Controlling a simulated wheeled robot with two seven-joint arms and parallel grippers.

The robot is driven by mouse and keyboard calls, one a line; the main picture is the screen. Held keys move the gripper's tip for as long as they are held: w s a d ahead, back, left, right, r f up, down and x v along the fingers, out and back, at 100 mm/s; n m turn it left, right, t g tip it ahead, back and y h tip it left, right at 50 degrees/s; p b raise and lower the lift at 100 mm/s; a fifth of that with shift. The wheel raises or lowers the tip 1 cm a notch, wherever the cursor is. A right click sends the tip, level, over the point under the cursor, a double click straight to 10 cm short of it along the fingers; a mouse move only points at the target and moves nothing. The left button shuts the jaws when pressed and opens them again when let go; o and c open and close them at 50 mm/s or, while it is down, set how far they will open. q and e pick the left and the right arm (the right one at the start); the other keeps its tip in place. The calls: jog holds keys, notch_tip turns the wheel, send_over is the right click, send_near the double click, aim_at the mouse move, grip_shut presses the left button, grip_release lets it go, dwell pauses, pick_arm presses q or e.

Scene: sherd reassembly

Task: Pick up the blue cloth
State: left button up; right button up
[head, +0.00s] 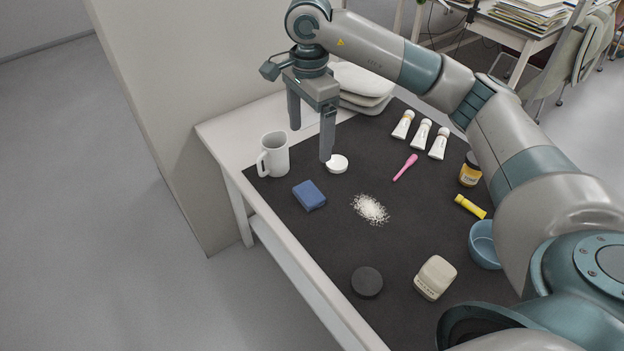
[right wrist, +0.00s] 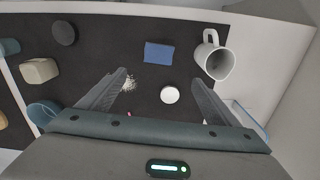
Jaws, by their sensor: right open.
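The blue cloth (head: 309,195) is a small folded blue block lying flat on the dark mat, in front of the white mug. It also shows in the right wrist view (right wrist: 158,53), beyond the fingertips and between their lines. My right gripper (head: 312,144) points down, open and empty, above the far left part of the table, behind the cloth and apart from it. Its two fingers also show in the right wrist view (right wrist: 160,77). My left gripper is in neither view.
A white mug (head: 274,155) and a round white lid-like disc (head: 337,164) flank the cloth's far side. White grains (head: 371,209) lie to its right. A black disc (head: 367,282), beige block (head: 435,278) and blue bowl (head: 484,245) stand nearer. The mat just in front of the cloth is clear.

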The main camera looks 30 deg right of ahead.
jog(key=p, duration=0.2)
send_over(310, 189)
notch_tip(310, 189, down, 11)
jog(key=shift+r, duration=0.15)
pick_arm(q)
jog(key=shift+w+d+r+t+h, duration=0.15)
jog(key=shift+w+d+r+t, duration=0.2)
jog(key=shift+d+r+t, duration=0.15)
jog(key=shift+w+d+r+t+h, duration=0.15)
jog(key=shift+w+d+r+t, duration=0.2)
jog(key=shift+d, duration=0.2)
pick_arm(e)
jog(key=shift+f, duration=0.7)
pick_arm(q)
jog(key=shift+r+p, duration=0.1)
jog(key=shift+p, duration=0.2)
